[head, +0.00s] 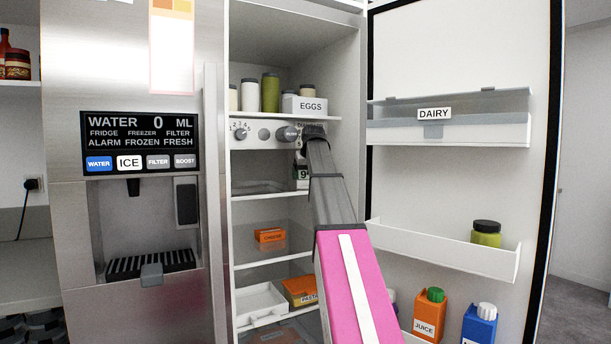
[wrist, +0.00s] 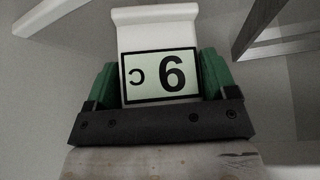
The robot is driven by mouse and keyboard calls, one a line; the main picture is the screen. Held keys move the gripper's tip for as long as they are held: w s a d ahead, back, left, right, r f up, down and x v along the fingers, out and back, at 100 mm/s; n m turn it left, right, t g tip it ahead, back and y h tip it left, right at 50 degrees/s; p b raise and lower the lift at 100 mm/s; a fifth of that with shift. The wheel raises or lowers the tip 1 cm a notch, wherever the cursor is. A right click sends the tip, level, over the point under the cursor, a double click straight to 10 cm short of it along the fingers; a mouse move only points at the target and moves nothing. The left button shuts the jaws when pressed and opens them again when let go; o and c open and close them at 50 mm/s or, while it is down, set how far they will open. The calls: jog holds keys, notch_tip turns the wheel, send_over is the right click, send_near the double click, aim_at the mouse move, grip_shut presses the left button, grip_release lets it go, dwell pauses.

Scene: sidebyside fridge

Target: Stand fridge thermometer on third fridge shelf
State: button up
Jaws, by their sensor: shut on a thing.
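In the head view my arm reaches into the open fridge, and the thermometer is at the height of the shelf (head: 262,189) below the control panel. Whether it touches that shelf is hidden by my arm. A lower shelf (head: 250,265) holds an orange box (head: 270,236).
Jars and an egg box (head: 304,105) stand on the top shelf above a panel with knobs (head: 263,134). The open door (head: 460,60) with its bins is close to the right of my arm. Lower down are a white drawer (head: 262,303) and a pasta box (head: 300,291).

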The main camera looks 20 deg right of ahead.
jog(key=shift+f, duration=0.1)
jog(key=o, duration=0.9)
jog(key=shift+c, duration=0.2)
